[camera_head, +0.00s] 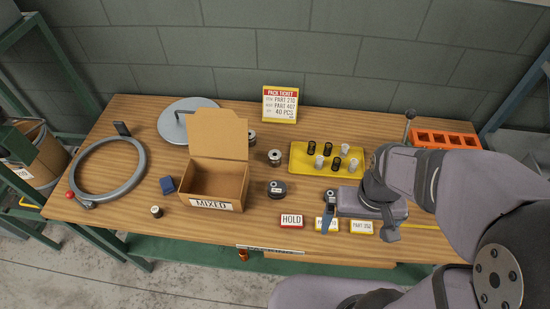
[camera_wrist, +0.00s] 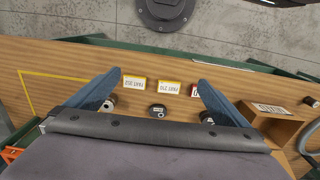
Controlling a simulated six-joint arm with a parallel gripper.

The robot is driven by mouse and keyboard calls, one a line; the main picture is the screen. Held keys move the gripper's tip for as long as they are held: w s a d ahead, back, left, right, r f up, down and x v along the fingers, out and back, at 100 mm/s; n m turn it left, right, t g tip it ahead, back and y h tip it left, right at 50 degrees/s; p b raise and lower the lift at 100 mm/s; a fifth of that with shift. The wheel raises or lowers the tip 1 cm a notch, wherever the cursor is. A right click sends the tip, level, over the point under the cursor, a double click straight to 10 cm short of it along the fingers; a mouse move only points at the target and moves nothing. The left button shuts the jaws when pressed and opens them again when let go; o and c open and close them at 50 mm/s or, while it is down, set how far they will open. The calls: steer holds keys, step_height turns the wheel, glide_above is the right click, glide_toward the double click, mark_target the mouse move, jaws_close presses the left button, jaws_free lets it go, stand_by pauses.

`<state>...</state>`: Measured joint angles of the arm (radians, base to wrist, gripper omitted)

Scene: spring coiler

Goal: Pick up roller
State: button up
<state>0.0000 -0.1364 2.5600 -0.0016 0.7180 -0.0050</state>
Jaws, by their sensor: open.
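My gripper (camera_head: 358,231) hangs over the front right of the table, and its blue fingers are spread open and empty. In the wrist view the gap between the fingers (camera_wrist: 159,80) shows a small dark roller-like part (camera_wrist: 157,110) on the table, partly hidden by the gripper body. Other roller-like parts show beside the left finger (camera_wrist: 108,104) and the right finger (camera_wrist: 206,118). In the head view a dark round roller (camera_head: 276,189) lies right of the cardboard box, with metallic ones behind it (camera_head: 274,157). Which roller is meant, I cannot tell.
The MIXED box (camera_head: 213,205) stands open at centre left. A yellow tray (camera_head: 300,158) holds several black and silver cylinders. An orange bin (camera_head: 445,139) is at back right. The HOLD sign (camera_head: 291,221) and part-number signs (camera_head: 361,228) line the front edge.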

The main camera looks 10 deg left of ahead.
mark_target(274, 153)
steer(key=c, duration=1.2)
steer(key=shift+o, duration=0.2)
